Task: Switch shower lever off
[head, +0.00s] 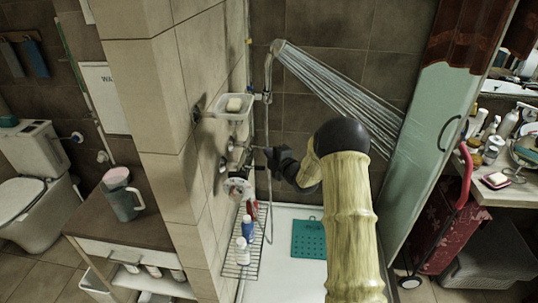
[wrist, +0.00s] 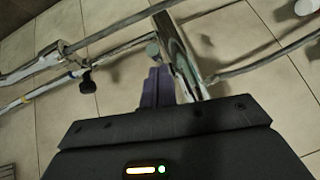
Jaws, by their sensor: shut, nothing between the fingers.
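Water sprays from the shower head (head: 279,47) down to the right in the head view. The shower lever and its metal fittings (head: 236,153) are on the tiled wall at the left of the stall, small and partly unclear. My gripper (head: 268,153) reaches in from the right, its tip close to these fittings. In the wrist view the fingers (wrist: 157,86) are shut and empty, just beside a metal fitting with a rounded end (wrist: 153,49) and a round plate seen nearly edge-on (wrist: 181,55). I cannot tell whether the fingers touch the fitting.
A soap dish (head: 234,113) juts from the wall above the fittings. A wire rack (head: 243,263) with bottles stands below. A hose hangs close to my gripper. A green mat (head: 309,240) lies on the tray. A glass door (head: 432,130) stands at the right.

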